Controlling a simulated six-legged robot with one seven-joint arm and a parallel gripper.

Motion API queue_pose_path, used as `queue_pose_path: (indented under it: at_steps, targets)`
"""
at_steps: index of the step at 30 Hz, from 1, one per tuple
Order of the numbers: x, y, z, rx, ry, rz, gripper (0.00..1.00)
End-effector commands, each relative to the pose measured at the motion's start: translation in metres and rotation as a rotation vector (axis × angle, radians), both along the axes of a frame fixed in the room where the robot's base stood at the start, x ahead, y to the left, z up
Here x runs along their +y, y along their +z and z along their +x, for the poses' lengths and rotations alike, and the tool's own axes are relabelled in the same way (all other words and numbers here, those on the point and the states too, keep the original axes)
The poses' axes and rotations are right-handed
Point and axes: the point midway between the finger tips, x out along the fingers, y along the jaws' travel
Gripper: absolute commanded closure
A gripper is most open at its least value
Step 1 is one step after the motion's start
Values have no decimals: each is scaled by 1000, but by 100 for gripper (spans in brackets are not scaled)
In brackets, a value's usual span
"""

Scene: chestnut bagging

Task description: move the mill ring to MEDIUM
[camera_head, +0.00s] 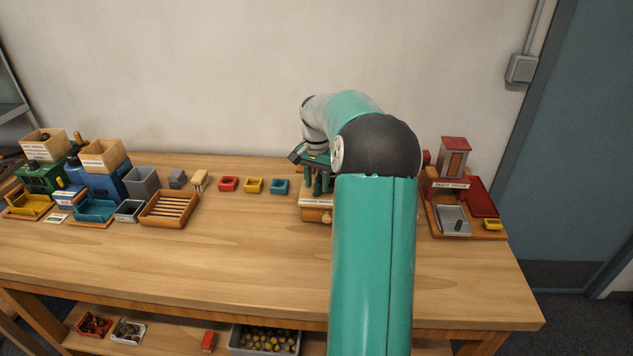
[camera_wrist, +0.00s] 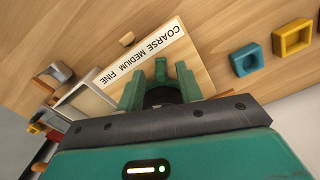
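The mill's wooden base (camera_head: 317,214) stands on the table, partly hidden behind my arm. In the wrist view its white label strip (camera_wrist: 143,52) reads COARSE, MEDIUM and FINE, with COARSE at upper right and FINE at lower left. A dark round part (camera_wrist: 161,97), seemingly the mill ring, lies between my fingers, mostly hidden by the wrist. A green upright piece (camera_wrist: 161,70) stands beyond it; which word it lines up with is unclear. My gripper (camera_wrist: 160,88) has its green fingers apart, on either side of the dark part. Contact is not visible.
A blue tray (camera_head: 279,186), a yellow tray (camera_head: 253,186) and a red tray (camera_head: 228,184) stand left of the mill. A red-roofed station (camera_head: 453,160) stands to the right. A slatted wooden tray (camera_head: 170,209) lies left. The table front is clear.

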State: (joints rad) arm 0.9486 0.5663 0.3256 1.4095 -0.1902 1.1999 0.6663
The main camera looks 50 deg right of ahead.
Motion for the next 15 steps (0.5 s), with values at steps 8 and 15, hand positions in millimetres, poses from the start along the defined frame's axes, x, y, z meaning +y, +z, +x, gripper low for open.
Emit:
queue_pose_path:
  at_steps: [8, 15]
  targets:
    - [0, -3, 1, -1, 1, -1, 64]
    - [0, -3, 1, -1, 1, -1, 100]
